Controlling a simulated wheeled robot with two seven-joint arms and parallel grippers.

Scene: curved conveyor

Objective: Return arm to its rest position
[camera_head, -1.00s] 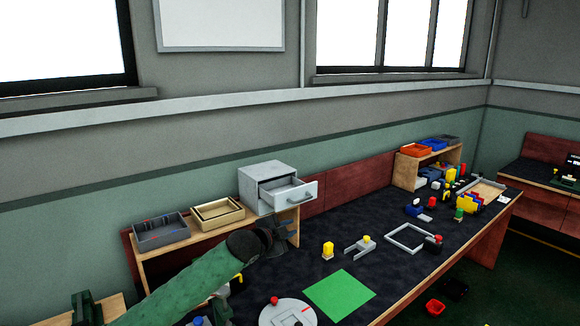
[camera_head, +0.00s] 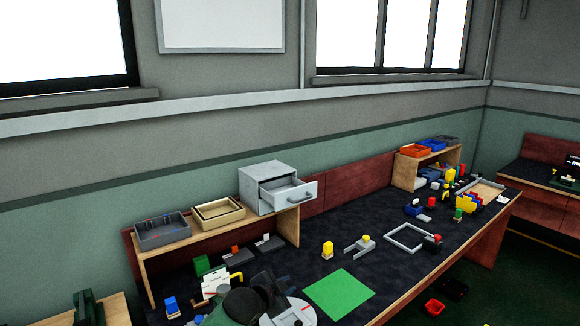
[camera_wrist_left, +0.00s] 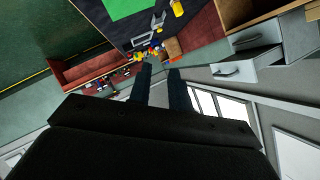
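My left gripper (camera_head: 268,288) is dark and sits low in the head view, in front of the white round plate (camera_head: 308,312) and above the table's near left part. In the left wrist view its two fingers (camera_wrist_left: 160,76) stand apart with nothing between them. The green arm behind it is mostly below the head picture's edge. My right gripper is in neither view.
A grey cabinet (camera_head: 270,172) with its drawer (camera_head: 288,190) pulled out stands on a wooden shelf, beside two trays. A green mat (camera_head: 340,296), a yellow block (camera_head: 328,250) and a grey frame (camera_head: 388,238) lie on the dark table (camera_head: 300,262).

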